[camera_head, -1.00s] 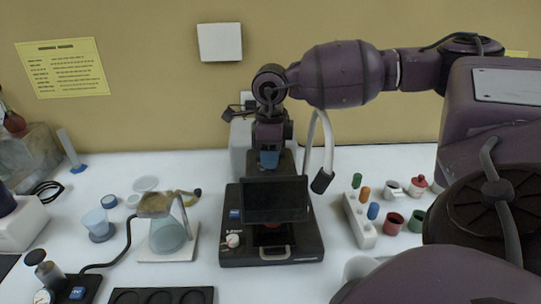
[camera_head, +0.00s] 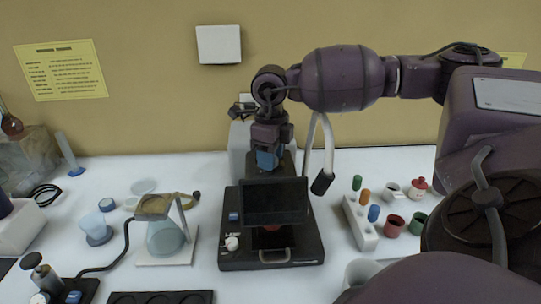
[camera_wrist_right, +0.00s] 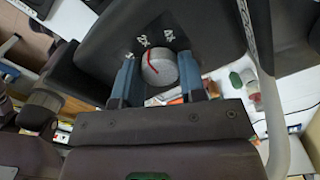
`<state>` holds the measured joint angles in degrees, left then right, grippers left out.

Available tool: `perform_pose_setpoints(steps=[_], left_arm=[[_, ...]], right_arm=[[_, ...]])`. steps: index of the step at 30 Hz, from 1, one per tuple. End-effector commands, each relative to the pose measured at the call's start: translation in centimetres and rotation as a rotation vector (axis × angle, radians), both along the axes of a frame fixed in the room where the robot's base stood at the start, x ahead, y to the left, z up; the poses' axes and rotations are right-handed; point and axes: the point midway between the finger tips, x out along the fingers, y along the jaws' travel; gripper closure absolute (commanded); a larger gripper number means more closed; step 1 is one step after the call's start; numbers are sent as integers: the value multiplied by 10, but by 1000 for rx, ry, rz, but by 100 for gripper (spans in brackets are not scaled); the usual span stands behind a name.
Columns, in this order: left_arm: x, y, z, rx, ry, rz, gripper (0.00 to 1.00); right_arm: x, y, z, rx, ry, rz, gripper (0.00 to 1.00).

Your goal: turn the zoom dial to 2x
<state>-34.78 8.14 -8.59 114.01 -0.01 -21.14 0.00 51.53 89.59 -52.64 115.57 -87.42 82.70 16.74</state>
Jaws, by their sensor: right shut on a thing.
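The zoom dial (camera_wrist_right: 161,66) is a round grey knob with a red line on its face, seen in the right wrist view. It sits on a dark housing with the white marks "2X" (camera_wrist_right: 143,40) and "4X" (camera_wrist_right: 169,36) beside it. In the head view my right gripper (camera_head: 268,158) is behind the microscope's dark screen (camera_head: 274,202), which hides the dial. My left gripper is not in view.
The microscope base (camera_head: 293,254) stands mid-table, with a white lamp arm (camera_head: 327,145) right of my gripper. A white rack (camera_head: 360,224) with coloured vials and several small cups are to the right. A flask (camera_head: 164,240) on a stand and a black tray (camera_head: 160,297) are left.

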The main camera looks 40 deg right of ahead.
Motion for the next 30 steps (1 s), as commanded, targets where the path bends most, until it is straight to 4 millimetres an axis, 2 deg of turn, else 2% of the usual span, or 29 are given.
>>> perform_pose_setpoints(steps=[1,2,6,7,15,19,30], left_arm=[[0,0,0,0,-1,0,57],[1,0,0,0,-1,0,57],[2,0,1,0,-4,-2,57],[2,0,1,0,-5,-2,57],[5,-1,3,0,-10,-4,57],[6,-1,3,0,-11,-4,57],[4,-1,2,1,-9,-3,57]], right_arm=[[1,0,1,-1,-4,0,86],[1,0,1,-1,-4,0,61],[1,0,1,0,-2,0,39],[1,0,1,0,-2,0,37],[0,0,1,-1,-1,1,37],[1,0,9,-1,-3,0,37],[1,0,73,0,-4,1,37]])
